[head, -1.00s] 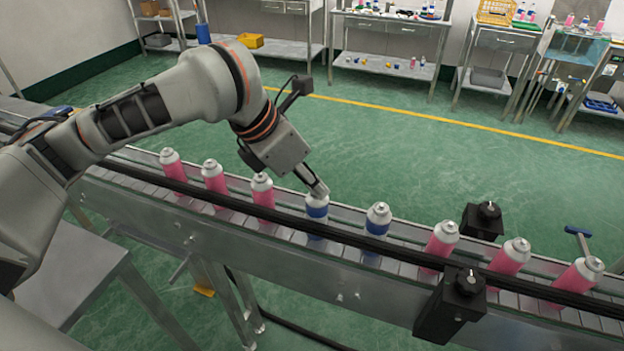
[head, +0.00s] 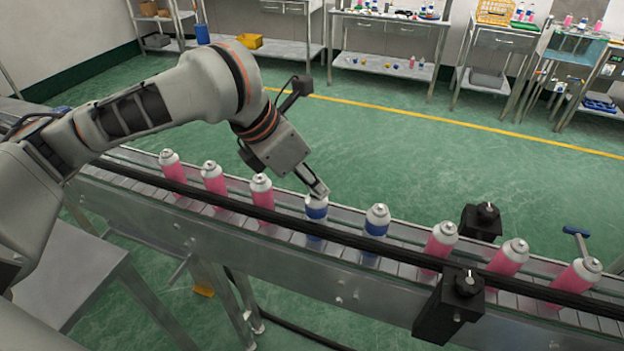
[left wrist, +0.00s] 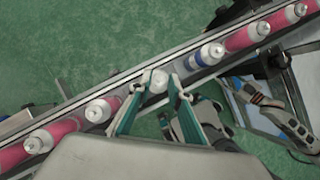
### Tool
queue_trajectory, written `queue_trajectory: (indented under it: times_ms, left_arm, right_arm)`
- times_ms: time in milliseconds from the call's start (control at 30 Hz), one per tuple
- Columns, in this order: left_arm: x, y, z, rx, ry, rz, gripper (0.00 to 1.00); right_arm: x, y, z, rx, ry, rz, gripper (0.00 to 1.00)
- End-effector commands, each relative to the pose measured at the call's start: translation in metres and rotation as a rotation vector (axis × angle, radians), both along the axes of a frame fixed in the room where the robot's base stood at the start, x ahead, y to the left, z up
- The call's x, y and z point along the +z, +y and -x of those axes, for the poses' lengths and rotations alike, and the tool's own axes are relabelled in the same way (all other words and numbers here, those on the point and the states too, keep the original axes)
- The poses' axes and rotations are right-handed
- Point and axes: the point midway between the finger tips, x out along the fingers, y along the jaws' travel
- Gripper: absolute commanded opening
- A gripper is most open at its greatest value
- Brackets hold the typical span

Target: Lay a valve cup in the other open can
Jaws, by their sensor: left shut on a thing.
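Two blue-banded cans stand on the conveyor. My left gripper (head: 319,193) is right at the top of the left blue-banded can (head: 316,211), pointing down and tilted. In the left wrist view its fingers (left wrist: 158,82) stand on either side of a pale round thing at the can's mouth. The gripper is shut on a valve cup, which the fingers largely hide; whether the cup touches the rim cannot be told. The right blue-banded can (head: 376,222) has a small cup with a stem on top. My right gripper is not in view.
Several pink cans stand in the same row, such as one (head: 441,239) to the right and one (head: 261,190) to the left. The conveyor's dark rail (head: 340,234) runs in front. Two black posts (head: 482,221) (head: 450,303) flank the belt to the right.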

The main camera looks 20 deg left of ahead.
Motion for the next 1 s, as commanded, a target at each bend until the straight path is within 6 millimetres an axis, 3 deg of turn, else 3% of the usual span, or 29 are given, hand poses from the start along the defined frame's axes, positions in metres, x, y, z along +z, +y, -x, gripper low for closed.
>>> queue_trajectory:
  times_ms: [267, 300, 333, 600, 700, 1000]
  left_arm:
    - [0.0002, 0.0003, -0.0002, 0.0, -0.001, -0.001, 0.12]
    - [0.0002, 0.0003, -0.0002, 0.0, -0.001, -0.001, 0.29]
    - [0.0002, 0.0002, -0.0002, 0.0, -0.001, -0.001, 0.37]
    - [0.0002, 0.0002, -0.0002, 0.0, -0.001, -0.001, 0.38]
    - [0.0002, 0.0002, -0.0002, 0.0, -0.001, -0.001, 0.58]
    - [0.0002, 0.0002, -0.0002, 0.0, -0.001, -0.001, 0.58]
  right_arm:
    - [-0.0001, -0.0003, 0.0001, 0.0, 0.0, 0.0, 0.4]
    - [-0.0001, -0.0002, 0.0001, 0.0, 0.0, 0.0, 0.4]
    - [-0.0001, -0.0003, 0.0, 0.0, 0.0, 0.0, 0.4]
    - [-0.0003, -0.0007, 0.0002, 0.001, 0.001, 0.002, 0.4]
    - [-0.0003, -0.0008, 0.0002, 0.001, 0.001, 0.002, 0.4]
    - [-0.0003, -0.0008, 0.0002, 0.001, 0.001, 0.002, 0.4]
